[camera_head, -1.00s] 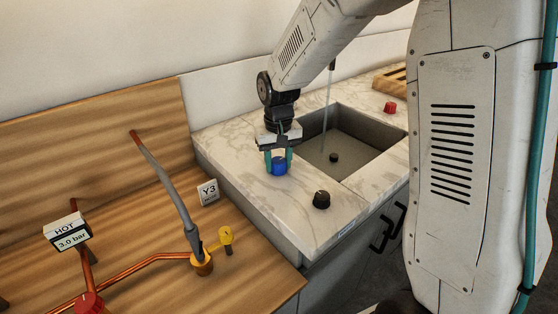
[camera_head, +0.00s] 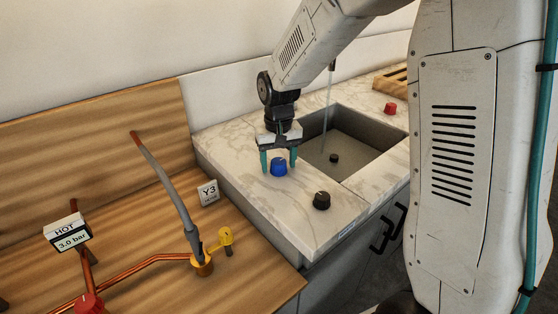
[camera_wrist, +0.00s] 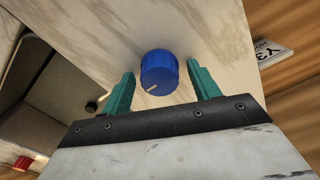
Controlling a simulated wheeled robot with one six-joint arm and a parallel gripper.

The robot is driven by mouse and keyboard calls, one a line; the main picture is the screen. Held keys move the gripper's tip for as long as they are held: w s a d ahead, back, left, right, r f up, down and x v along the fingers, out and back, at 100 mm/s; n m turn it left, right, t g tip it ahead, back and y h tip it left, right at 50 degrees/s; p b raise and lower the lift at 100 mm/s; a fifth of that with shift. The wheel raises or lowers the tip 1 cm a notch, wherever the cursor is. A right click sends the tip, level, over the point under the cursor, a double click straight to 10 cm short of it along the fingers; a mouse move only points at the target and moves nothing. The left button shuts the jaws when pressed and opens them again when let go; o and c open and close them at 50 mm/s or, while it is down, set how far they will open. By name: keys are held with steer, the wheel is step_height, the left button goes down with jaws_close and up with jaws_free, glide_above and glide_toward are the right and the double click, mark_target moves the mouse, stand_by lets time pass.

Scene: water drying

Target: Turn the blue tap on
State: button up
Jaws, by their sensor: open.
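The blue tap (camera_head: 279,167) is a round knob on the pale marble counter, left of the sink. In the wrist view the blue tap (camera_wrist: 159,73) shows a light pointer line on its top. My gripper (camera_head: 279,162) is open, pointing down, with its teal fingers on either side of the knob in the picture. In the wrist view my gripper (camera_wrist: 160,90) has a visible gap between each finger and the knob. A thin stream of water (camera_head: 327,112) falls into the sink (camera_head: 350,150).
A black knob (camera_head: 322,200) stands on the counter's front corner, and a red knob (camera_head: 390,108) lies beyond the sink. A wooden bench (camera_head: 150,215) at left holds copper pipes, a yellow valve (camera_head: 225,237) and a Y3 sign (camera_head: 208,192). My arm covers the right side.

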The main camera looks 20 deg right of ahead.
mark_target(279, 161)
step_height(279, 161, up, 8)
steer(key=shift+f, duration=0.1)
stand_by(0.6)
